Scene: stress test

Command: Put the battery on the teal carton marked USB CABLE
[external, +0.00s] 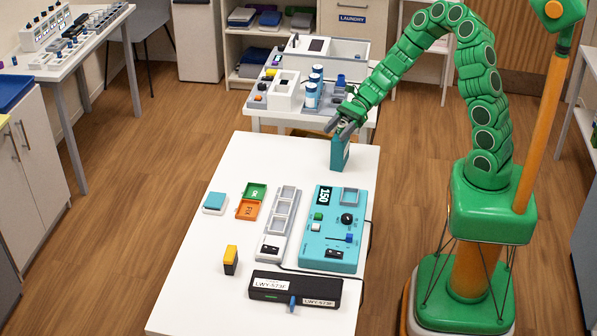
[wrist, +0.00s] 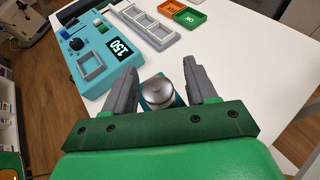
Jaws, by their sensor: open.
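A teal carton (external: 340,154) stands upright at the far right end of the white table; no lettering is readable on it. My gripper (external: 346,128) is right above it. In the wrist view my open gripper (wrist: 168,82) has a finger on each side of a round silver-topped thing (wrist: 157,91). This thing is over the teal carton (wrist: 178,101), which is mostly hidden; it may be the battery, but I cannot be sure. Contact with the fingers is not clear. A small yellow and black block (external: 231,260) stands at the table's near left.
A teal device panel (external: 331,255), a grey tray with compartments (external: 279,222), green and orange trays (external: 249,210) and a black box (external: 272,285) are on the table (external: 196,269). A second table with bottles (external: 312,94) is behind. The table's left side is mostly free.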

